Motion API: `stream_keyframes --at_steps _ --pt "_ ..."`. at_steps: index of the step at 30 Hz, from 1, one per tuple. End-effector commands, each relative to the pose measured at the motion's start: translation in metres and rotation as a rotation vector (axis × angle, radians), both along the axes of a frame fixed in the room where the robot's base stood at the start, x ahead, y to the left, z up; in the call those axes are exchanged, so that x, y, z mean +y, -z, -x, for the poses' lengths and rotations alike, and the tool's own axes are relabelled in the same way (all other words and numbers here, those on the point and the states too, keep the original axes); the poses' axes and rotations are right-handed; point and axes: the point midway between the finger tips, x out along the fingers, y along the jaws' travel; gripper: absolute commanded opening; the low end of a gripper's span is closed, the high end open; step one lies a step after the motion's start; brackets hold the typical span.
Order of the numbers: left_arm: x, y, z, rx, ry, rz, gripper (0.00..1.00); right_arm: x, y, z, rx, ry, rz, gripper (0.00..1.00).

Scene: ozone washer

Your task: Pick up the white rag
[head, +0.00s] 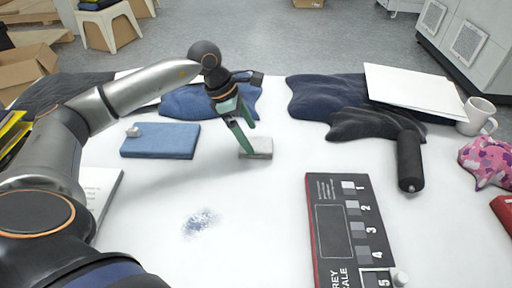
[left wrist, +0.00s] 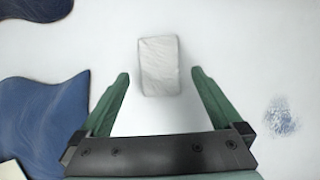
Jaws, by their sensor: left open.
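The white rag (head: 262,147) is a small pale folded block lying on the white table. It also shows in the left wrist view (left wrist: 159,65), ahead of and between the green fingers. My left gripper (head: 246,150) points down at the rag, and its fingertips look close to it. In the left wrist view my left gripper (left wrist: 160,82) is open and empty, with clear table on both sides of the rag. I cannot tell the exact height of the fingertips above the table. My right gripper is in neither view.
A grey-scale card (head: 349,235), a black roller (head: 410,162) and a mug (head: 478,116) are on the right. A blue smudge (head: 200,221) marks the clear front table.

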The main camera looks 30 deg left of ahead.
Motion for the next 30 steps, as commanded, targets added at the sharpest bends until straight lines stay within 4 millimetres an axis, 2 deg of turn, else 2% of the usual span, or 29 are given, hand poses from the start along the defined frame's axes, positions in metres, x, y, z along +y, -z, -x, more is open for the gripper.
stream_keyframes --at_steps 3,6,13,30 --pt "-0.007 0.02 -0.004 0.005 0.001 0.002 1.0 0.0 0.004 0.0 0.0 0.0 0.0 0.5" --pt "-0.011 0.031 -0.006 0.003 0.0 0.001 1.0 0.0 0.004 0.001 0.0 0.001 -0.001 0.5" --pt "-0.012 0.033 -0.007 0.001 -0.001 0.001 1.0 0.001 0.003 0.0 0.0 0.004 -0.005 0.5" --pt "-0.011 0.033 -0.007 0.001 -0.001 0.001 0.37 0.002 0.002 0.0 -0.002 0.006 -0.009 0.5"
